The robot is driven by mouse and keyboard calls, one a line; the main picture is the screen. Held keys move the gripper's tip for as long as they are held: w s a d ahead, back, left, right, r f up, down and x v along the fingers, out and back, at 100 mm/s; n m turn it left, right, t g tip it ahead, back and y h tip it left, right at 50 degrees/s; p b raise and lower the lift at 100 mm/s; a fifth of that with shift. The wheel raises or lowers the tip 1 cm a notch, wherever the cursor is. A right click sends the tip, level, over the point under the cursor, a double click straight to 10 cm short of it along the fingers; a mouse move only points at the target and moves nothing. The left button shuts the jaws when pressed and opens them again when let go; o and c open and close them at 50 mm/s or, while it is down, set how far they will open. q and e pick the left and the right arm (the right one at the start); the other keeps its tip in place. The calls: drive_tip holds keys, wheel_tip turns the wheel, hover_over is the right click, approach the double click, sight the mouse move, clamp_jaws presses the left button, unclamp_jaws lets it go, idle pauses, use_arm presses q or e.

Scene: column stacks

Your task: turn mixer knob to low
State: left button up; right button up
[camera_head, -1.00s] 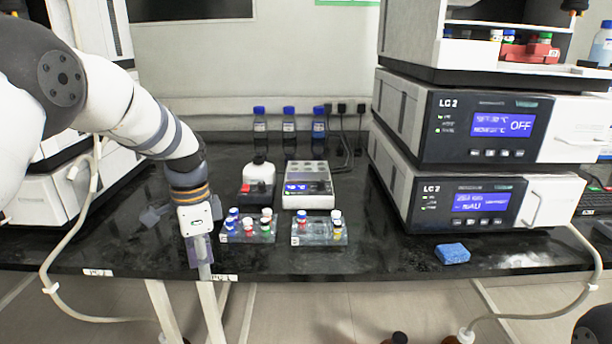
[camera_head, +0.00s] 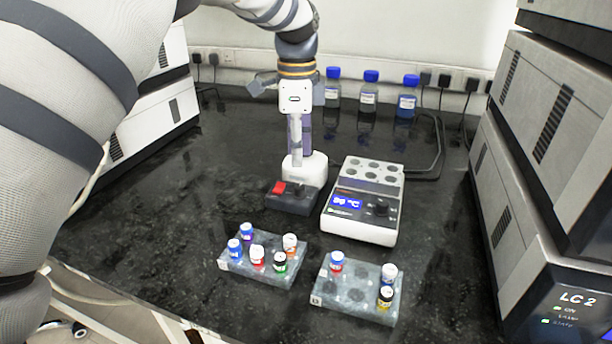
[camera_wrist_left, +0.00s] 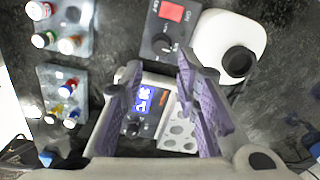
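The mixer is a small unit with a dark front base (camera_head: 290,201) and a white body (camera_head: 313,168). Its red switch (camera_head: 279,188) is on the base. In the left wrist view the dark base (camera_wrist_left: 149,22) carries the red switch (camera_wrist_left: 172,12) and a round dark knob (camera_wrist_left: 161,44). My left gripper (camera_head: 297,158) points down just above the mixer and partly hides its white body in the head view. In the left wrist view its two fingers (camera_wrist_left: 158,62) are apart with nothing between them, beside the knob. My right gripper is not in view.
A heater block with a lit display (camera_head: 362,226) stands right of the mixer. Two vial racks (camera_head: 228,265) (camera_head: 347,302) sit in front. Blue-capped bottles (camera_head: 368,95) stand behind. LC units (camera_head: 545,150) rise at the right. The bench left of the mixer is clear.

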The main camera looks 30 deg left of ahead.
sight(299, 187)
use_arm(q)
wheel_tip(299, 187, down, 8)
drive_tip(key=shift+w+f, duration=0.1)
drive_tip(key=shift+f, duration=0.1)
clamp_jaws()
